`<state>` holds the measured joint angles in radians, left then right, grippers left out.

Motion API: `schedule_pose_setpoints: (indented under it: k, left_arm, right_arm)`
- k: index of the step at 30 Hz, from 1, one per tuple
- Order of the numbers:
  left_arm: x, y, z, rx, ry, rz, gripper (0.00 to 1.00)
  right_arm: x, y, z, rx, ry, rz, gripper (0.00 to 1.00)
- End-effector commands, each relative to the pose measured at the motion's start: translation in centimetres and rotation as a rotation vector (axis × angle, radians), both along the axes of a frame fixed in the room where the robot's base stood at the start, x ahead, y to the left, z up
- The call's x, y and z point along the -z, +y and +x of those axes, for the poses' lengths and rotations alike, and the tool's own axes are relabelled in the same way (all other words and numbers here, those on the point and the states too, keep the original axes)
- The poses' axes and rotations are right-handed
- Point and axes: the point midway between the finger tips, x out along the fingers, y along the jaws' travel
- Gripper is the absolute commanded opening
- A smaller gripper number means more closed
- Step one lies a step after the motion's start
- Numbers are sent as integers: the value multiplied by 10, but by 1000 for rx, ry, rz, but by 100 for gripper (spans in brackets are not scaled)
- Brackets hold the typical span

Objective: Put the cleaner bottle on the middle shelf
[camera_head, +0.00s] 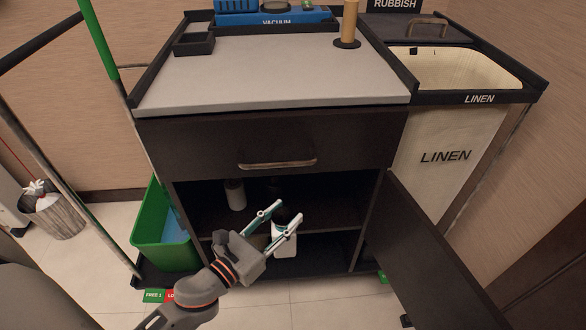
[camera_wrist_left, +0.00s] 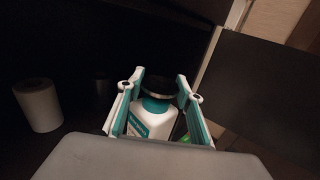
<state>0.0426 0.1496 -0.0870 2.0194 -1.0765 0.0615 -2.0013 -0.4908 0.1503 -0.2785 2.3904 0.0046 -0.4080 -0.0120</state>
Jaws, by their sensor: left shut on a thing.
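The cleaner bottle (camera_head: 285,243) is white with a teal and white label and a dark cap, and it is roughly upright. My left gripper (camera_head: 289,212) is shut on it at the front of the open cabinet. In the left wrist view the bottle (camera_wrist_left: 150,123) sits between the two fingers of the gripper (camera_wrist_left: 160,84). The middle shelf (camera_head: 325,214) lies inside the cabinet behind the gripper. I cannot tell whether the bottle touches the shelf edge. My right gripper is not in view.
A white roll (camera_head: 235,194) stands on the shelf at the left, with a dark item (camera_head: 275,187) beside it. The open cabinet door (camera_head: 425,260) swings out at the right. A closed drawer (camera_head: 270,145) is above. A green bucket (camera_head: 162,235) stands at the left.

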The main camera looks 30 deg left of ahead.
Motion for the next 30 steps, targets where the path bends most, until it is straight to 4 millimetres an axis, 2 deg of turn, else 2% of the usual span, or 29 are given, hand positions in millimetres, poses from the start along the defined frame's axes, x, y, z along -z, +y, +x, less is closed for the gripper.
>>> schedule_pose_setpoints:
  k: [5, 19, 30]
  left_arm:
    - [-6, -4, 22, 2, -10, 1, 0]
    - [-3, -22, 116, 0, -5, -1, 0]
    - [-3, -28, 144, 1, -5, -1, 0]
  right_arm:
    - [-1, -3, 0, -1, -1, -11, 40]
    - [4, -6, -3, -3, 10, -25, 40]
    - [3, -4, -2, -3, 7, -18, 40]
